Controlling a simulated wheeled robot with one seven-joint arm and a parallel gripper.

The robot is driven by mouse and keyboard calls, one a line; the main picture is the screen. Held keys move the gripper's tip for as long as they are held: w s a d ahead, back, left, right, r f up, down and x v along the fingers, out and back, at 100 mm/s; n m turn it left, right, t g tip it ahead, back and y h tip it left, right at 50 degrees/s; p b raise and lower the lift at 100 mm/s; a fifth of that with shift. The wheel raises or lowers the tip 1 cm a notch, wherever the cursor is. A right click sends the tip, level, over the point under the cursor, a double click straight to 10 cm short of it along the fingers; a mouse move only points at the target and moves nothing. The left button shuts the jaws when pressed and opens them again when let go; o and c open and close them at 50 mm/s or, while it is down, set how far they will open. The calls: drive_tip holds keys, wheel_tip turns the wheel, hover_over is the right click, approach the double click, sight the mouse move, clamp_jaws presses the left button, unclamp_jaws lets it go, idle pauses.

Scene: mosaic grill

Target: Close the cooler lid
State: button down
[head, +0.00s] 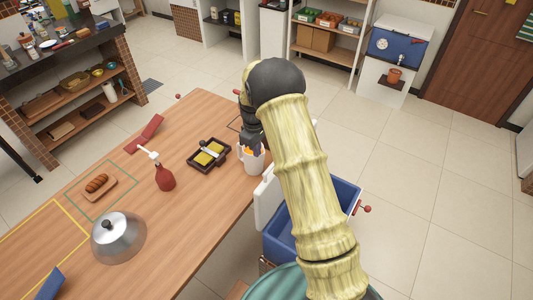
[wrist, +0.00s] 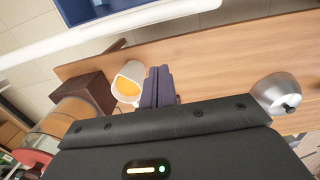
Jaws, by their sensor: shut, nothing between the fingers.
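The blue cooler (head: 347,197) stands open beside the table's right edge, partly hidden behind my arm. Its white lid (head: 267,200) stands raised on the side toward the table, and I look into the blue interior. In the wrist view, the blue cooler (wrist: 88,9) is at the top, with a long white edge (wrist: 130,22) beside it that looks like the lid or rim. My gripper (head: 252,143) is over the table's right end by the white pitcher, apart from the lid. In the wrist view its dark fingers (wrist: 158,84) are together and empty.
A white pitcher with orange contents (wrist: 128,82) stands close to my fingers. The wooden table (head: 215,118) also holds a dark tray (head: 208,155), a red bottle (head: 165,178) and a metal dome (head: 118,238). Open tiled floor (head: 450,200) lies right of the cooler.

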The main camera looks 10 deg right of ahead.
drive_tip(key=s+d+f+p, duration=0.1)
drive_tip(key=s+d+p, duration=0.1)
drive_tip(key=shift+s+d+f, duration=0.35)
drive_tip(key=shift+s, duration=0.05)
drive_tip(key=shift+d, duration=0.1)
